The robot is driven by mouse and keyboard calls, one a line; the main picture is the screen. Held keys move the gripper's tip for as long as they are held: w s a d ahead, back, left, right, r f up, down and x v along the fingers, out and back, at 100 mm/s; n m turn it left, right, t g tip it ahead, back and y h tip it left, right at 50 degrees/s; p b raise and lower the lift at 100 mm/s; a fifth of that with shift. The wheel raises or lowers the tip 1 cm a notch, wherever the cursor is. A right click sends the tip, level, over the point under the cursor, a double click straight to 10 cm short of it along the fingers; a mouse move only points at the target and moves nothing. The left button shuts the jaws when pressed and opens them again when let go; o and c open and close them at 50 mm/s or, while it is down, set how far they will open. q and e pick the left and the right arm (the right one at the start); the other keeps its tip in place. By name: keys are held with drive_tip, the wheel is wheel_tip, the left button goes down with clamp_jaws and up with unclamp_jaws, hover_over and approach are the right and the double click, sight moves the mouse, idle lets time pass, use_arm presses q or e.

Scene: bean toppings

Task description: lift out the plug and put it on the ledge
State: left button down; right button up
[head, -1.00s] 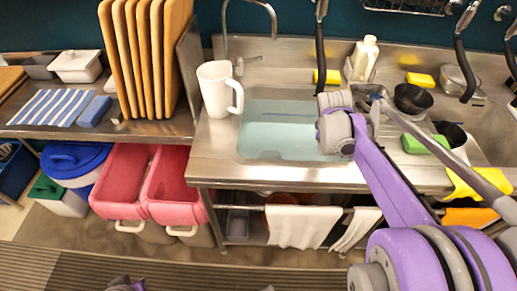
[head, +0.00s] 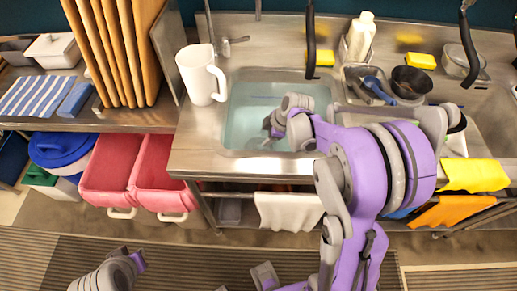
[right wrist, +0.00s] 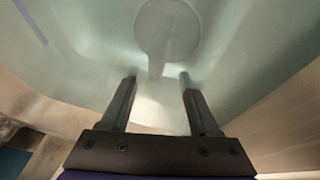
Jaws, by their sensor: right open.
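In the right wrist view a pale round disc (right wrist: 168,28), apparently the plug, lies in the sink basin (right wrist: 250,55) under cloudy water, with a narrow part pointing toward me. My right gripper (right wrist: 156,77) is open and empty, its fingertips just short of the disc, on either side of its narrow part. In the head view my right gripper (head: 267,132) reaches down into the water-filled basin (head: 240,110); the plug cannot be made out there. The steel ledge (head: 275,60) runs behind the basin. My left gripper is not shown; only part of the left arm shows at lower left.
A white jug (head: 198,75) stands left of the basin. A yellow sponge (head: 322,57), a soap bottle (head: 360,38) and a black bowl (head: 411,80) are at the back and right. Wooden boards (head: 120,50) stand at left. The front-left sink rim is clear.

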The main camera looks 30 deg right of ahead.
sight(261, 139)
drive_tip(key=x, duration=0.5)
drive_tip(key=shift+w+d+f, duration=0.1)
drive_tip(key=shift+w+d, duration=0.15)
drive_tip(key=shift+d, duration=0.1)
clamp_jaws()
